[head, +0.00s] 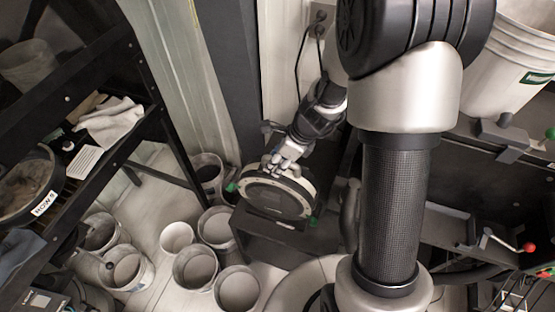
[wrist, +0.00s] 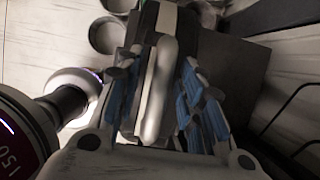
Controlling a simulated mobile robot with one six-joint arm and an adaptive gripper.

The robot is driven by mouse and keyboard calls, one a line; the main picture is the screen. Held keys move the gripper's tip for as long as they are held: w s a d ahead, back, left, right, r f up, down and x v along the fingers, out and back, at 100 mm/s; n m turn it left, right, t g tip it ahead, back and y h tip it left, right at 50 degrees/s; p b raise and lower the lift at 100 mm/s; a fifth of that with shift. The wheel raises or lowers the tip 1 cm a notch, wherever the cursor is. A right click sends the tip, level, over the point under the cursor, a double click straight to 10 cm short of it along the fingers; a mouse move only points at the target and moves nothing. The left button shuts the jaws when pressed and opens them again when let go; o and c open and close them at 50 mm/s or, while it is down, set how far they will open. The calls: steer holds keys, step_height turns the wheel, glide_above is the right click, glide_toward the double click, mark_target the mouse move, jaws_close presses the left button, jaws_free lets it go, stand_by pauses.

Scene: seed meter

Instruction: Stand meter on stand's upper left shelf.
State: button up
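The meter (head: 276,195) is a round dark disc with a pale rim and green bits at its sides. In the head view it stands on edge, leaning, at a dark block (head: 270,232) low in the middle. My gripper (head: 284,163) is at its top edge. In the wrist view the blue-padded fingers (wrist: 158,95) lie on either side of the meter's pale edge (wrist: 160,88). Whether the pads press on it I cannot tell. A black shelved stand (head: 118,40) is at the left; which shelf is its upper left one is unclear.
Another round part with a white label (head: 30,185) sits on the left stand, near a cloth (head: 112,122). Several pale buckets (head: 195,266) cover the floor left of the block. A large white bucket (head: 520,60) and a red-knobbed lever (head: 528,247) are at the right.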

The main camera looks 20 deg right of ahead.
steer(key=shift+r, duration=0.15)
steer(key=shift+d+r+p, duration=0.1)
steer(key=shift+r+p, duration=0.2)
steer(key=shift+r, duration=0.05)
steer(key=s+d+r+n+p, duration=0.1)
steer(key=s+r+n+p, duration=0.15)
steer(key=r, duration=0.55)
steer(key=s+r+n+p, duration=0.2)
steer(key=s+r+n, duration=0.1)
steer(key=r, duration=0.6)
steer(key=s+r+n+t+h, duration=0.1)
steer(key=s+r+n, duration=0.4)
steer(key=s+n, duration=0.3)
steer(key=s+r+n+t+h, duration=0.1)
steer(key=s+r+n+h, duration=0.1)
steer(key=s+r+n, duration=0.3)
steer(key=s+n, duration=0.3)
steer(key=n, duration=0.3)
steer(key=shift+s+a+n+h, duration=0.2)
steer(key=shift+a+n+h, duration=0.05)
steer(key=shift+n+h, duration=0.1)
